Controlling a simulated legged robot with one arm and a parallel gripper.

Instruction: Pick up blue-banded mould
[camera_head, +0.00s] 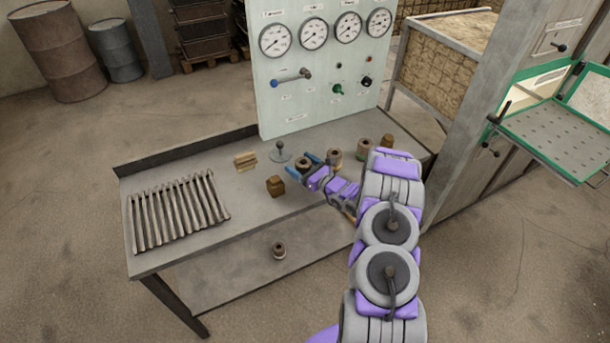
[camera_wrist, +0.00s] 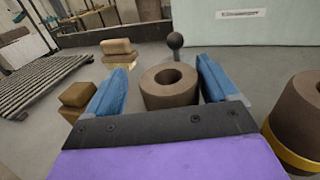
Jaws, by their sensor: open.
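A brown round mould with a hole in its top (camera_wrist: 168,84) stands upright between my gripper's blue fingers in the wrist view. It also shows in the head view (camera_head: 303,162). No blue band is visible on it; its lower part is hidden by my gripper's dark front plate. My gripper (camera_head: 299,163) is open, with one finger on each side of this mould. I cannot tell whether either finger touches it. A second mould with a yellow band (camera_wrist: 296,115) stands to the right; it also shows in the head view (camera_head: 334,155).
Another mould (camera_head: 364,147) and a brown block (camera_head: 387,141) stand farther right. A metal rack (camera_head: 177,212) fills the bench's left. The gauge panel (camera_head: 320,80) rises behind.

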